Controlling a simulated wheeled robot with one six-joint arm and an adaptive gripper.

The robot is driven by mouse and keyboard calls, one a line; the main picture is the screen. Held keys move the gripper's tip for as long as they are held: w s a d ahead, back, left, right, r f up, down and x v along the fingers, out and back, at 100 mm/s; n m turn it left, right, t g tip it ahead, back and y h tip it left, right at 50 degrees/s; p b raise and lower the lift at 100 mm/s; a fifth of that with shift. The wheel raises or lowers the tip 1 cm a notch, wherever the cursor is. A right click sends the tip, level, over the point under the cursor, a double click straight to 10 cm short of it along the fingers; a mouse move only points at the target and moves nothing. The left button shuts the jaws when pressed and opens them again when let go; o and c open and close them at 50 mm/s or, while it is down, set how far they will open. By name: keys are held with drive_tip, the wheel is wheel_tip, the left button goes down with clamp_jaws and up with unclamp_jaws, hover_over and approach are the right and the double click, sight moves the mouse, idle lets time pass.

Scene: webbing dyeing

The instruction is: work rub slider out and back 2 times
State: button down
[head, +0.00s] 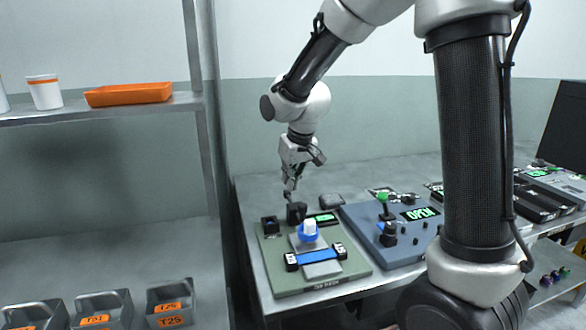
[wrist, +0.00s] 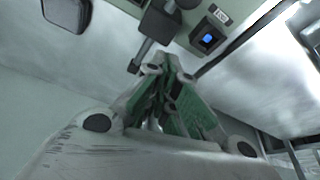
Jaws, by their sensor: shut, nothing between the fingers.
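The green rub tester board (head: 350,267) lies on the bench, with a blue webbing strip (head: 318,257) across a grey plate. A white knob with a blue collar (head: 309,231) stands behind the strip; it looks like the rub slider, though I cannot be sure. A black block (head: 297,213) stands at the board's back edge. It also shows in the wrist view (wrist: 158,24), with a grey rod (wrist: 142,54) beside it. My gripper (head: 289,188) is shut and empty, above and behind this block. In the wrist view its fingertips (wrist: 165,68) appear close to the rod; contact is unclear.
A small black switch box with a blue button (head: 269,224) and a green display (head: 322,218) flank the block. A blue-grey unit (head: 402,256) with an OPEN display stands to the right. Shelving with grey bins (head: 171,302) stands at left.

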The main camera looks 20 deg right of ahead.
drive_tip(key=x, duration=0.3)
drive_tip(key=shift+f, duration=0.25)
drive_tip(key=s, duration=0.1)
drive_tip(key=s+d, duration=0.1)
drive_tip(key=s, duration=0.1)
drive_tip(key=shift+s+r, duration=0.1)
drive_tip(key=shift+r, duration=0.05)
drive_tip(key=shift+s, duration=0.3)
